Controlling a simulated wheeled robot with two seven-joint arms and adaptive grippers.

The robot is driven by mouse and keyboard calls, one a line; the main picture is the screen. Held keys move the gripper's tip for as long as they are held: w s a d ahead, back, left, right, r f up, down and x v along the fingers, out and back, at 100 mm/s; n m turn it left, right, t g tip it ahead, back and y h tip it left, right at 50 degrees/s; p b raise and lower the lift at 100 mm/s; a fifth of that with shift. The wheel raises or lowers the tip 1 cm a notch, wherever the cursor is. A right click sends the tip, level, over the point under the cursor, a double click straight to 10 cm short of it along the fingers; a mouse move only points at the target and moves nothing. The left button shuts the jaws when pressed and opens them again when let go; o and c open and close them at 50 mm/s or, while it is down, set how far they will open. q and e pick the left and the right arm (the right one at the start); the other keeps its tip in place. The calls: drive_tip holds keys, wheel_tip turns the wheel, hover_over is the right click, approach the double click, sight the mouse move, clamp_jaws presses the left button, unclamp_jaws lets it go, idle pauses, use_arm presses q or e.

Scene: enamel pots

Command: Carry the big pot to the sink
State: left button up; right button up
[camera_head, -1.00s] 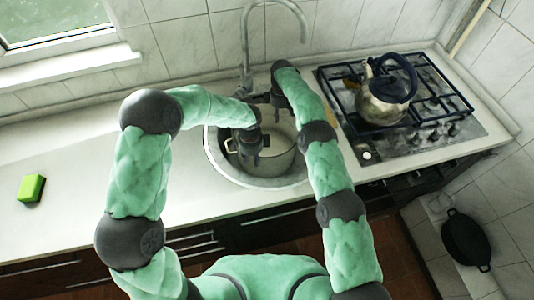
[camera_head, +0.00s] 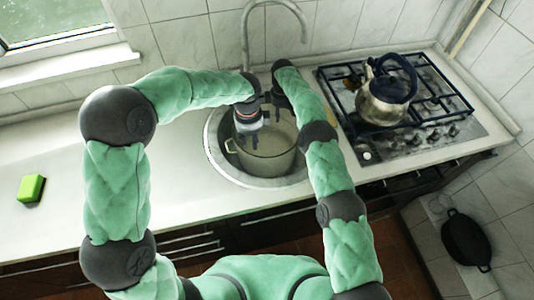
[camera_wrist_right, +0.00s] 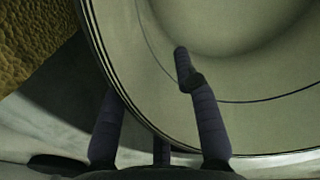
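The big pot (camera_head: 268,160), pale with a dark rim line, stands inside the round sink (camera_head: 222,165). Its left handle (camera_head: 231,146) is in view. My left gripper (camera_head: 247,143) is open and empty, just above the pot's left side and clear of the handle. My right gripper (camera_head: 281,108) is at the pot's far side, partly hidden by my arm in the head view. In the right wrist view its fingers (camera_wrist_right: 152,90) are spread, one inside the pot (camera_wrist_right: 240,75) and one outside its rim, with gaps to the wall.
The faucet (camera_head: 246,45) arches behind the sink. A kettle (camera_head: 385,100) stands on the stove (camera_head: 440,115) at the right. A green sponge (camera_head: 31,188) lies on the left counter, which is otherwise clear. A yellow-brown rough surface (camera_wrist_right: 35,45) shows beside the pot in the right wrist view.

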wheel_tip(320, 180, up, 12)
drive_tip(key=shift+f, duration=0.1)
idle(0.5)
idle(0.5)
